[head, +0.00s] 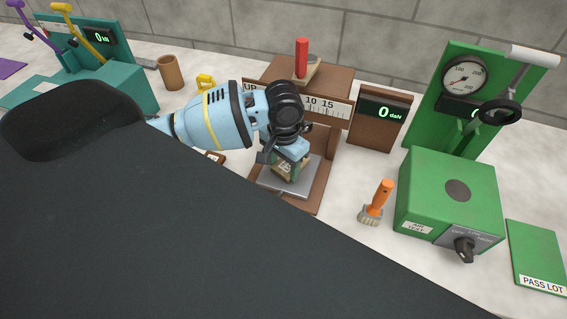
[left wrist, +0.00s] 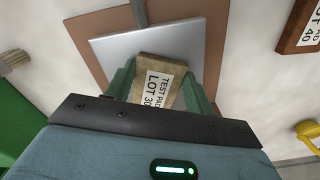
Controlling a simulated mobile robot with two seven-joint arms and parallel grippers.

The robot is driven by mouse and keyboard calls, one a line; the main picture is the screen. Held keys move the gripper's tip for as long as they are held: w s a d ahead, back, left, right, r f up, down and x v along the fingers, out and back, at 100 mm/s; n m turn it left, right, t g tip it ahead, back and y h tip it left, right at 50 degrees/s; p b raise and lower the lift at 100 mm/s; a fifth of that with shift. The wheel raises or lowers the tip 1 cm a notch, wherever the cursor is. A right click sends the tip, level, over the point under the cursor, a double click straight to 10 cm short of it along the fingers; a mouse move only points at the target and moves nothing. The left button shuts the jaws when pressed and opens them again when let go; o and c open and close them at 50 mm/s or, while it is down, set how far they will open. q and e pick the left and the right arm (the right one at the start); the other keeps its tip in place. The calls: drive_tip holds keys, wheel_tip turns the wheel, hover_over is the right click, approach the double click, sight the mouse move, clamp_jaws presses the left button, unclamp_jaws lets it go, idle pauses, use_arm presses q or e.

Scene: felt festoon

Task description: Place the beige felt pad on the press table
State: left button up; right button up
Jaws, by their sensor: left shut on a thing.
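The beige felt pad (left wrist: 150,72) carries a white label reading TEST PAD LOT 30. My left gripper (head: 288,160) is shut on it, with one green finger on each side in the left wrist view. In the head view the pad (head: 283,168) shows only partly below the gripper. The press table, a grey metal plate (head: 308,190) on a brown base, lies directly under the pad; it also shows in the left wrist view (left wrist: 112,48). I cannot tell whether the pad touches the plate. My right gripper is not in view.
The brown press with a number scale (head: 328,104) stands behind the plate, and a display reading 0 (head: 382,112) is to its right. A teal press (head: 110,85) and a brown cup (head: 170,73) are left.

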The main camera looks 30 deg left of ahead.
sight(283, 169)
use_arm(q)
drive_tip(key=shift+f, duration=0.1)
drive_tip(key=o, duration=0.9)
drive_tip(key=shift+o, duration=0.2)
wheel_tip(283, 169, up, 12)
